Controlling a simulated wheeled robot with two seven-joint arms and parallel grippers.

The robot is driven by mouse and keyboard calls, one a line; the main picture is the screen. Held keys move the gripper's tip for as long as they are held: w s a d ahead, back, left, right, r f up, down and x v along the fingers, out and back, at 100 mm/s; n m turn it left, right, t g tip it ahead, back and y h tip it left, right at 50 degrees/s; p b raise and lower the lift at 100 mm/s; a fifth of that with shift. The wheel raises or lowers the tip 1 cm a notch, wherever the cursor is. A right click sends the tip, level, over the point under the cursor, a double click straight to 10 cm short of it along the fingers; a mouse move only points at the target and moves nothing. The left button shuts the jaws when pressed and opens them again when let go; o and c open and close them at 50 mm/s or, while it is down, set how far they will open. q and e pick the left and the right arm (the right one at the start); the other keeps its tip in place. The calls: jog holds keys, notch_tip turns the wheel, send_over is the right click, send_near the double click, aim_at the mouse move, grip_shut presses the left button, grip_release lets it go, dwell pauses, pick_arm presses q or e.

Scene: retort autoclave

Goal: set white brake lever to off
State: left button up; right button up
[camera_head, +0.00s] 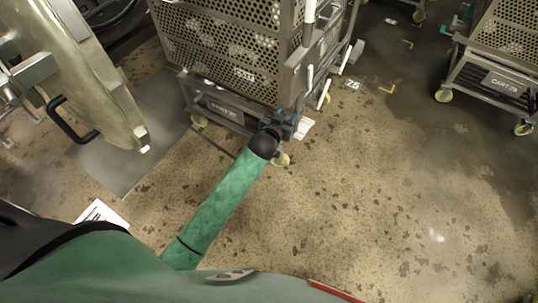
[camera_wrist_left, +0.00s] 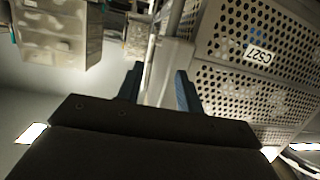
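A perforated metal cart (camera_head: 285,85) stands at top centre on yellow-wheeled casters. Several white bars show on its right end, including a low slanted one (camera_head: 323,94) and a shorter upright one (camera_head: 309,78). I cannot tell which is the white brake lever. My left gripper (camera_head: 284,121) is at the cart's lower front corner, just left of and below these bars. In the left wrist view its two blue fingers (camera_wrist_left: 158,75) are apart, with a pale metal post behind the gap. Contact with the cart cannot be told. My right gripper is not in view.
A large round door (camera_head: 85,75) with a black handle (camera_head: 72,120) stands at left. Another cart (camera_head: 495,75) is at upper right. A floor marking (camera_head: 352,84) lies right of the near cart. The floor at lower right is clear.

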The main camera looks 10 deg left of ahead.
pick_arm(q)
jog(key=s+a+f+g+y, duration=0.1)
jog(key=s+f+g, duration=0.1)
jog(key=s, duration=0.5)
jog(key=s+a+f+n+g, duration=0.1)
jog(key=s+f+g, duration=0.2)
jog(key=s, duration=0.4)
jog(key=shift+s+a+y+p, duration=0.2)
jog(key=shift+a+y+p, duration=0.1)
jog(key=shift+a+y, duration=0.1)
